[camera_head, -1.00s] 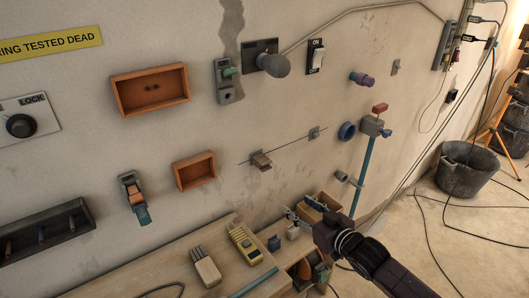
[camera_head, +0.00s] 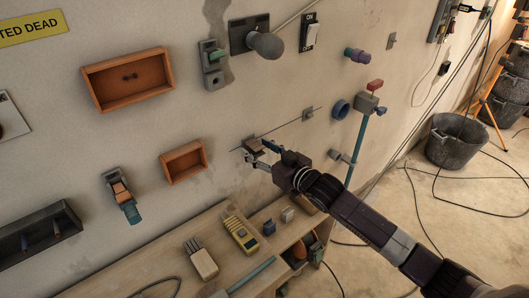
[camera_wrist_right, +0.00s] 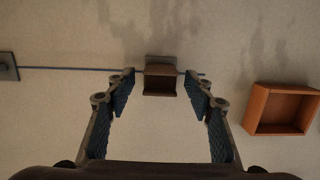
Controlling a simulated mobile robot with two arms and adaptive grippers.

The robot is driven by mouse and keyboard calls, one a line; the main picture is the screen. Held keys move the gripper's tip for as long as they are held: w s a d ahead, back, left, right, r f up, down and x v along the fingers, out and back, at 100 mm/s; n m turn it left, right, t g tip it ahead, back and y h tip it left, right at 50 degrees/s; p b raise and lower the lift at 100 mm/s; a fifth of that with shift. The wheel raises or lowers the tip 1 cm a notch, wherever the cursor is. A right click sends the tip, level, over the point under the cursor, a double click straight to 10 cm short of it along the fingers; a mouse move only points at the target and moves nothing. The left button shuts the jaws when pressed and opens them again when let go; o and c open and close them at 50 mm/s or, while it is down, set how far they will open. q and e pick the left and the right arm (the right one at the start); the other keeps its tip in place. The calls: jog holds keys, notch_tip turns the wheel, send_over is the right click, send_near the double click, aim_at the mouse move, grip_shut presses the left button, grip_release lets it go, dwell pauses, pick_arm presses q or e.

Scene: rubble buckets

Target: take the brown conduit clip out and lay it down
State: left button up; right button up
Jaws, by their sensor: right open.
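The brown conduit clip (camera_wrist_right: 160,82) is fixed on the wall at a thin dark line. In the right wrist view it sits between and just beyond the fingertips of my right gripper (camera_wrist_right: 160,92), which is open and does not appear to touch it. In the head view the clip (camera_head: 252,144) shows at the tips of my right gripper (camera_head: 262,153), partly hidden by the fingers. My left gripper is not in view.
An orange open box (camera_head: 184,162) is on the wall left of the clip, with a larger one (camera_head: 128,79) above. Black buckets (camera_head: 457,141) stand at right.

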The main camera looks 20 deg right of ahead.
jog(key=shift+w, duration=0.1)
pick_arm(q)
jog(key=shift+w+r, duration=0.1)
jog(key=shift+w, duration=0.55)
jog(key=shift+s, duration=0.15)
pick_arm(e)
jog(key=shift+c, duration=0.7)
jog(key=c, duration=1)
jog(key=o, duration=0.4)
jog(key=shift+c, duration=0.2)
grip_shut()
pick_arm(q)
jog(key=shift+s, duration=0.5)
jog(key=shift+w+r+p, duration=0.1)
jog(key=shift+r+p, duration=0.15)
jog(key=shift+p, duration=0.1)
pick_arm(e)
jog(key=shift+s+f, duration=0.1)
jog(key=shift+s, duration=0.15)
